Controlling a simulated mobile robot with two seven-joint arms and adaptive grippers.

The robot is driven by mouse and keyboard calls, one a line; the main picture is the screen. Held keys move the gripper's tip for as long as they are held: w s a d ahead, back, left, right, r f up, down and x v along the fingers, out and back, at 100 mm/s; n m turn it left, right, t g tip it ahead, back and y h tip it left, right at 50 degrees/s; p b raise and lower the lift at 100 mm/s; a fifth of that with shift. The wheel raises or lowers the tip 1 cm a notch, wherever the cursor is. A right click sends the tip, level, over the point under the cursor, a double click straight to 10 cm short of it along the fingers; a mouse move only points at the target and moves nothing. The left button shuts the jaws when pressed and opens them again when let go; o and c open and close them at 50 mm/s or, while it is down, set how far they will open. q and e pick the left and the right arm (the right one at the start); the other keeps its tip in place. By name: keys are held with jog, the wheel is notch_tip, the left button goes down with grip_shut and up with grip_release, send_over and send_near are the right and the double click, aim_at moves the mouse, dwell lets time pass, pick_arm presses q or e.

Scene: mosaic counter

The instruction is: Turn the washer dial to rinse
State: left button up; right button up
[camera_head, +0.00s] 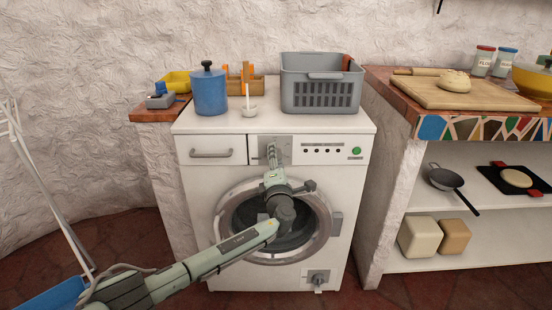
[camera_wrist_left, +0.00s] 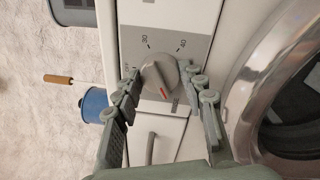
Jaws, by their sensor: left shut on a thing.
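The washer (camera_head: 230,172) is white with a round front door. Its dial (camera_wrist_left: 160,74) is a grey knob on a grey plate, with a red mark near its lower rim in the left wrist view. In the head view my left gripper (camera_head: 272,150) covers the dial. My right gripper is not in view.
A drawer with a handle (camera_head: 211,153) is left of the dial, and a green button (camera_head: 356,151) is to the right. The glass door (camera_head: 226,215) lies below. A blue canister (camera_head: 209,92) and a grey basket (camera_head: 320,95) stand on top.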

pick_arm(q)
jog(key=o, duration=1.2)
jog(key=shift+c, duration=0.2)
jog(key=shift+s, duration=0.1)
jog(key=s+f, duration=0.1)
jog(key=s, duration=1)
jog(key=shift+s+d, duration=0.25)
jog(key=shift+s, duration=0.1)
